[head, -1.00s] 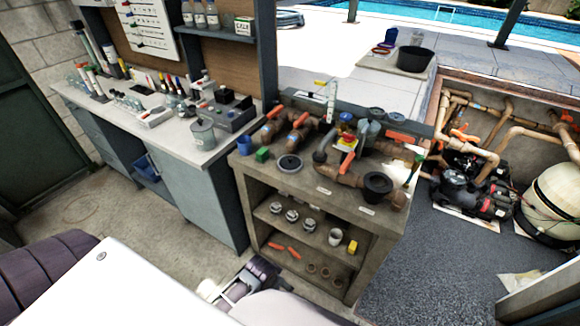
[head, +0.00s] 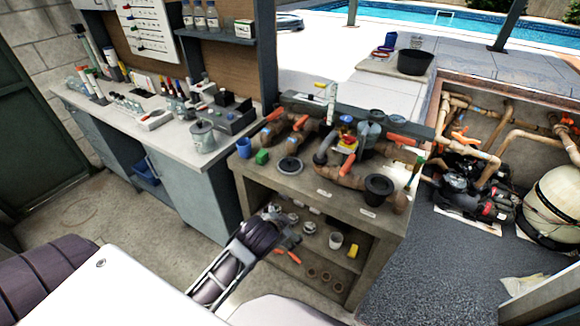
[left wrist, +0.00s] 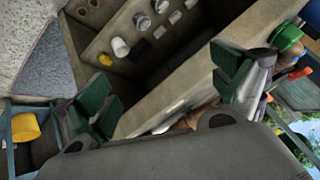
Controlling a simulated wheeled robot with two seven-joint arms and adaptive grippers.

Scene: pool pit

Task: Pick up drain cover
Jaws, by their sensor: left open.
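The drain cover looks to be the round grey disc with a dark rim (head: 289,165), lying flat on the pipe-covered top of the low bench (head: 328,188), near its front left edge. My left gripper (head: 288,230) is in front of the bench's upper shelf opening, below and in front of the disc, and apart from it. In the left wrist view its two green-padded fingers (left wrist: 166,92) are spread wide with nothing between them. The disc does not show clearly in the left wrist view. My right gripper is not in view.
Pipes with orange-handled valves crowd the bench top. A black cup-like fitting (head: 379,187) stands at the right. Shelves below hold small fittings, a white cup (head: 336,240) and a yellow item (head: 353,250).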

